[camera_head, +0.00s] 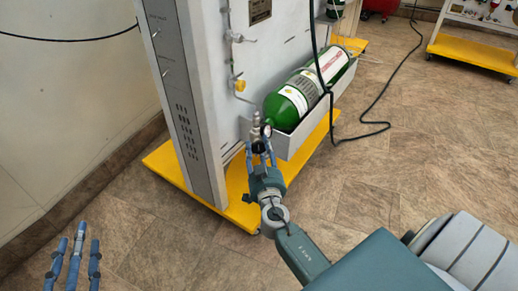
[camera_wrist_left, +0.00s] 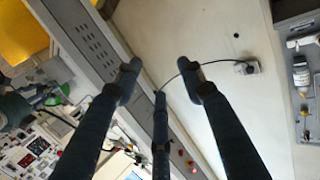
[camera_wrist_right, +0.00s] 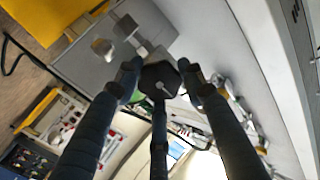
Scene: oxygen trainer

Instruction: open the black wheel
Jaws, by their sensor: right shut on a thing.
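The black wheel (camera_wrist_right: 160,80) is a dark, faceted knob with a light centre mark. In the right wrist view it sits between the fingertips of my right gripper (camera_wrist_right: 160,82), which is shut on it. In the head view my right gripper (camera_head: 260,150) reaches up to the valve fitting (camera_head: 256,124) at the near end of the green cylinder. Its fingers hide most of the wheel there. My left gripper (camera_head: 77,245) is open and empty at the lower left, over the floor. Its spread fingers also show in the left wrist view (camera_wrist_left: 160,85).
The green cylinder (camera_head: 292,99) lies in a grey tray (camera_head: 300,132) on the panel's side. The grey panel (camera_head: 185,100) stands on a yellow base (camera_head: 238,207). A black hose (camera_head: 374,127) hangs and runs across the floor.

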